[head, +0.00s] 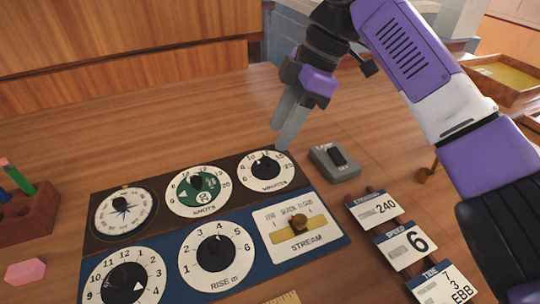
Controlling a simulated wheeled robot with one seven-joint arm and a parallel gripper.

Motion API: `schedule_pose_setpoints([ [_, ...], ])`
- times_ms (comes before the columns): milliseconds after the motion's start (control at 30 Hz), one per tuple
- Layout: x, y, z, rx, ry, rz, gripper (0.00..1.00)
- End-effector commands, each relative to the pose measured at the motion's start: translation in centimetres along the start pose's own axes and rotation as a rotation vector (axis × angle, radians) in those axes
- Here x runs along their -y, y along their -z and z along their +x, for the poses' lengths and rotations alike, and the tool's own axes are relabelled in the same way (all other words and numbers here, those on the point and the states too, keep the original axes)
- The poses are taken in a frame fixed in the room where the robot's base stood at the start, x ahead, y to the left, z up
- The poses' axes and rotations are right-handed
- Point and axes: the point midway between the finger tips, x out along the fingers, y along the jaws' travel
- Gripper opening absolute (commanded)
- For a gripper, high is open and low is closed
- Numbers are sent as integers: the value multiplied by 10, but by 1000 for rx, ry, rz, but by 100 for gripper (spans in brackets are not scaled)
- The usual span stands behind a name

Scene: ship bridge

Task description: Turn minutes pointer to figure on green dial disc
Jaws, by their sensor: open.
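The minutes dial (281,176) is the white disc at the top right of the panel, with a black pointer knob (264,164) at its middle. The pointer's exact reading is too small to tell. The knots dial (183,206), at the top middle, has a green disc (186,189) behind its black knob (196,182). A white figure (204,198) shows on the green, too small to read surely. My gripper (288,137) is open and empty, pointing down above and just behind the minutes dial, apart from its knob.
A compass dial (104,229), an hours-like dial (109,279), a rise dial (190,258) and a stream lever plate (294,251) share the panel. A grey lamp switch (347,173) stands right of the minutes dial. Number cards (398,259) lie further right. Wood behind the panel is clear.

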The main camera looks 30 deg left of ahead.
Motion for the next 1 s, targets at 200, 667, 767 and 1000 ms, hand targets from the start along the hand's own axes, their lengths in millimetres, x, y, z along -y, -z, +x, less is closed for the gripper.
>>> schedule_pose_setpoints([
  [200,1,-1,35,0,3,1,43],
  [667,1,0,62,0,1,1,43],
  [767,0,0,62,0,1,1,43],
  [1000,1,0,62,0,1,1,0],
])
